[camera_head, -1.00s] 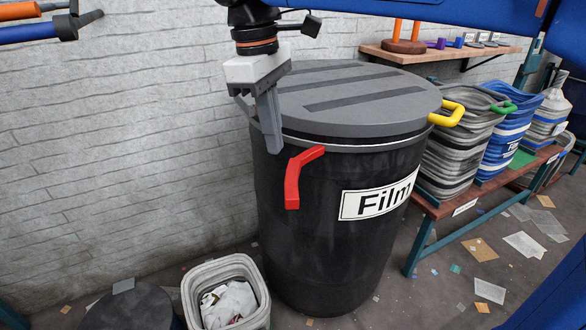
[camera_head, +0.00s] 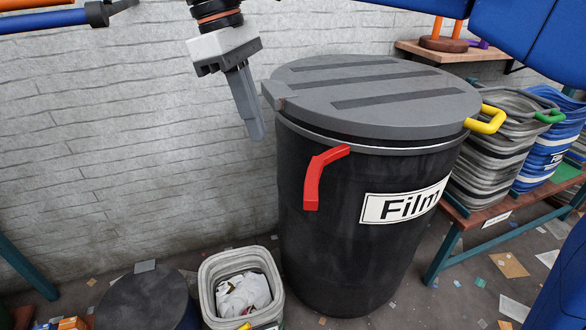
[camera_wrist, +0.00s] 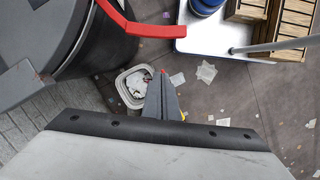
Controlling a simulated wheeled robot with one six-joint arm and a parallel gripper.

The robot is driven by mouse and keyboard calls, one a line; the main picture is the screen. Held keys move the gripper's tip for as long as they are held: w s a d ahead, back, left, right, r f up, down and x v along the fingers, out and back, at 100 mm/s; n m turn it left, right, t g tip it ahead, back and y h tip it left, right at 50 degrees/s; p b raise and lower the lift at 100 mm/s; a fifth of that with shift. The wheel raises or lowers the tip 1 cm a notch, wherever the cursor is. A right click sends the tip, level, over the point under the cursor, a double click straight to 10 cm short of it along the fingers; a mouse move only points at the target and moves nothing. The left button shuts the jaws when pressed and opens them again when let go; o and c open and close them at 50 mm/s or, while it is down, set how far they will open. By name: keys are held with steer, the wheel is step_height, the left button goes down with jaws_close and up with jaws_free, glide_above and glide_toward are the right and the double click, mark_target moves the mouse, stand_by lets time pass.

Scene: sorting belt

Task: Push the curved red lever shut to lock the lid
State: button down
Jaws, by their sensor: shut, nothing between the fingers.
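The curved red lever (camera_head: 313,178) is on the front left side of a black bin labelled "Film" (camera_head: 325,230). Its upper end bends right toward the rim and its lower end hangs down, standing out from the wall. The grey slatted lid (camera_head: 390,115) lies on the bin. My gripper (camera_head: 258,136) points down, shut and empty, left of the lid and above and left of the lever, apart from both.
A small grey bin with white scraps (camera_head: 210,290) stands on the floor below my gripper. A yellow handle (camera_head: 490,120) sticks out at the black bin's right. A shelf (camera_head: 462,207) with stacked crates is further right. A white wall is behind.

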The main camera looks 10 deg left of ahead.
steer(key=shift+f, duration=0.1)
steer(key=d+f, duration=0.6)
steer(key=f, duration=0.3)
steer(key=shift+s+d, duration=0.15)
steer(key=shift+d, duration=0.1)
steer(key=shift+s+d, duration=0.1)
stand_by(0.3)
